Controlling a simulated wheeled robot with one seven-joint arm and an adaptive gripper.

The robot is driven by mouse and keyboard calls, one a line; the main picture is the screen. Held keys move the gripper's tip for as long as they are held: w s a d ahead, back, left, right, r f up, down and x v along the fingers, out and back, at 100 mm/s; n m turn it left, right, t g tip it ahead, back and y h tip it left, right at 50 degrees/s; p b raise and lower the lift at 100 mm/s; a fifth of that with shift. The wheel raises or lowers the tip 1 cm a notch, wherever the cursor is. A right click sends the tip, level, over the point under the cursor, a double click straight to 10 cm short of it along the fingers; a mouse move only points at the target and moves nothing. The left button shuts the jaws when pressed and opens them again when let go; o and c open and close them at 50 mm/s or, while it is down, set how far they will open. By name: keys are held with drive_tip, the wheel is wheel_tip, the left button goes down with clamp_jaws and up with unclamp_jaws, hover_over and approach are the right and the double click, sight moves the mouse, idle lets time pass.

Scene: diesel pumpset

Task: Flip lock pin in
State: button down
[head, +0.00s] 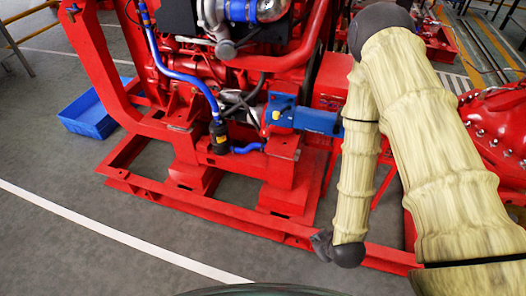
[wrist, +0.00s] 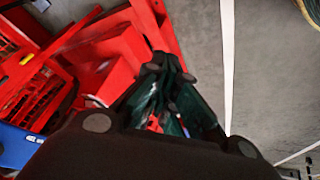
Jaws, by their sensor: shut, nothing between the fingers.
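I cannot make out a lock pin in either view. A red diesel pumpset (head: 185,75) on a red steel base frame (head: 225,208) fills the middle of the head view. A blue bracket and cylinder (head: 312,120) stick out from its side. In the wrist view my gripper (wrist: 168,72) is shut and empty, with its dark fingers close together. It is over or near a red frame member (wrist: 153,25); I cannot tell whether they touch.
A blue tray (head: 95,118) lies on the floor at the left. Blue hoses (head: 180,78) run down the engine. A red bolted casing (head: 495,120) stands at the far right, behind my arm. Grey floor with a white line (head: 110,232) is free in front.

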drive_tip(key=w+a+r+n+t+y+b, duration=0.1)
drive_tip(key=w+a+n+t+y+b, duration=0.2)
drive_tip(key=w, duration=0.4)
drive_tip(key=w+a+r+n+t+b, duration=0.25)
drive_tip(key=w+a+n+b, duration=0.2)
drive_tip(key=w, duration=0.35)
drive_tip(key=w+a+r+n+t+y+b, duration=0.4)
drive_tip(key=w+a+r+n+t+b, duration=0.1)
drive_tip(key=r+n, duration=0.3)
drive_tip(key=shift+w+a+r+n+b, duration=0.15)
drive_tip(key=shift+w+a+n+b, duration=0.6)
drive_tip(key=shift+w+a+b, duration=0.1)
drive_tip(key=w+d+b+x, duration=0.1)
drive_tip(key=d+x, duration=0.1)
drive_tip(key=x, duration=1)
drive_tip(key=shift+w, duration=0.5)
drive_tip(key=shift+w, duration=0.1)
